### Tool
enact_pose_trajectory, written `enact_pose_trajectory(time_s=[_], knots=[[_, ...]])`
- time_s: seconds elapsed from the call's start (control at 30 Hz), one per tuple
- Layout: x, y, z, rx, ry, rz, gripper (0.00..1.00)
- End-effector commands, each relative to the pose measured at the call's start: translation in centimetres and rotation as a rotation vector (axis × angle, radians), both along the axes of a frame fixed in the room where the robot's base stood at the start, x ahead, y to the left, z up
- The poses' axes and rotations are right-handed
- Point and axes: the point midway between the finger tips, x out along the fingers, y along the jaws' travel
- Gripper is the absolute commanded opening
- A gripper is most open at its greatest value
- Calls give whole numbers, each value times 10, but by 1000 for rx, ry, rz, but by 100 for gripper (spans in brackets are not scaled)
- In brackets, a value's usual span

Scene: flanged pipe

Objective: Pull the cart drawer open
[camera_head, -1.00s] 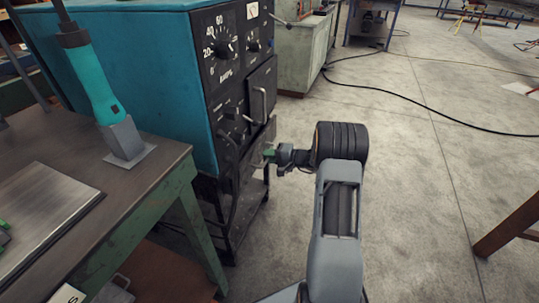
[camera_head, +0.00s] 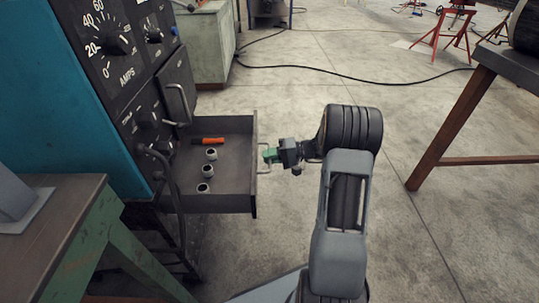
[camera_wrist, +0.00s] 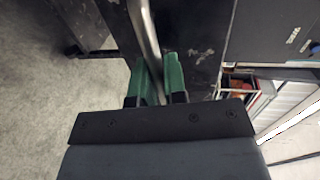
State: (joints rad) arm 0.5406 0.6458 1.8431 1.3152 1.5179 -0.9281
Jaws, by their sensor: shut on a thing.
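The cart drawer (camera_head: 216,187) is a dark grey tray that stands well out from the cart under the welder. Inside it lie an orange-handled tool (camera_head: 208,141) and several pale ring-shaped parts (camera_head: 208,171). Its handle (camera_head: 264,158) is a light metal bar on the drawer's front, and it also shows in the wrist view (camera_wrist: 150,40). My gripper (camera_head: 270,156) has green fingertips and is shut on this handle. In the wrist view the fingertips (camera_wrist: 159,80) stand on both sides of the bar. The finger contact is partly hidden in the head view.
The blue welder (camera_head: 60,80) with a black dial panel stands above the drawer. A green-legged bench (camera_head: 75,215) is at the lower left. A table (camera_head: 480,100) stands at the right. A black cable (camera_head: 350,77) crosses the floor behind; the floor right of the drawer is clear.

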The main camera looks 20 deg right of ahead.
Motion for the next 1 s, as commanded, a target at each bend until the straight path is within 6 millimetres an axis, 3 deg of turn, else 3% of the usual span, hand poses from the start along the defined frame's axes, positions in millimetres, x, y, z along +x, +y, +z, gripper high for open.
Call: enact_pose_trajectory(time_s=[0.57,0.6,0.83,1.0], knots=[[-2,-1,0,0,-1,21,0],[-2,-1,0,0,-1,21,14],[-2,-1,0,0,0,19,36],[-2,-1,0,0,0,19,37]])
